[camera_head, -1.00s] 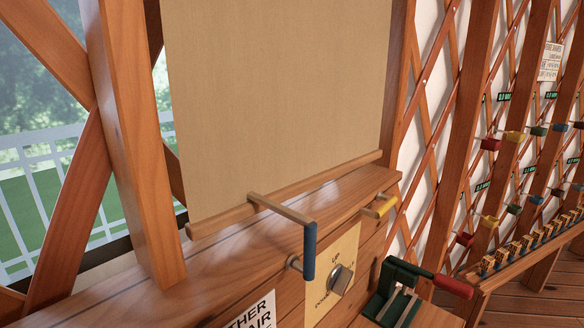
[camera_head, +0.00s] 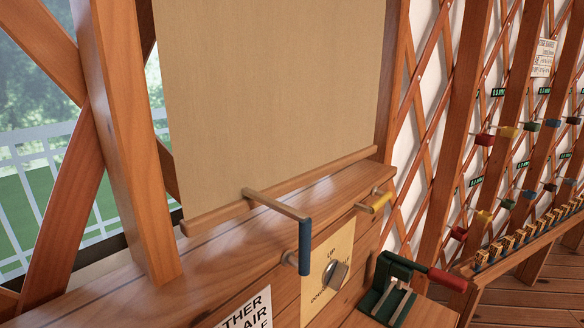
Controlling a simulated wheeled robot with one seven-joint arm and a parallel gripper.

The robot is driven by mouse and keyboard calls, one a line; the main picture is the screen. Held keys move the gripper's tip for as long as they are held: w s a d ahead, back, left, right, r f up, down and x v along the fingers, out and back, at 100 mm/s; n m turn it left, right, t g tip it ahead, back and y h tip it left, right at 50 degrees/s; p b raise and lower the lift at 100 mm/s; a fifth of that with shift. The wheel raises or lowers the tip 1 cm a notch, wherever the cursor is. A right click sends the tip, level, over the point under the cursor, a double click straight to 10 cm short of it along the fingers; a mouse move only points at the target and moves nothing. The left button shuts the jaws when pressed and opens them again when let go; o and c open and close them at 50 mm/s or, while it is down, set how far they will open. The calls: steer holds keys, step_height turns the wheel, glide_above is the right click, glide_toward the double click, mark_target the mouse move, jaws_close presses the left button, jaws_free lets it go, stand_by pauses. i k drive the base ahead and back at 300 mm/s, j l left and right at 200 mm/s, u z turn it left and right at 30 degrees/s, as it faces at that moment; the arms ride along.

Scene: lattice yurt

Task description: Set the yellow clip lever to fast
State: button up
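Several small coloured levers sit on the wooden lattice at the right of the head view. A yellow one (camera_head: 508,131) is in the upper row, beside a red one (camera_head: 484,139). Another yellow one (camera_head: 485,216) is in the lower row. I cannot tell which is the clip lever. No marking that reads "fast" is legible. My gripper is not in view.
A blue-handled crank (camera_head: 305,247) stands out before the ledge, beside a dial (camera_head: 336,274). A green device with a red handle (camera_head: 393,289) sits at lower right. A slanted rack (camera_head: 540,234) holds several small pieces. Wooden floor shows at far right.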

mark_target(384, 197)
steer(key=i+l, duration=0.2)
steer(key=l, duration=0.15)
steer(key=i+l, duration=0.15)
steer(key=l, duration=0.25)
steer(key=i+l, duration=0.2)
steer(key=l, duration=0.15)
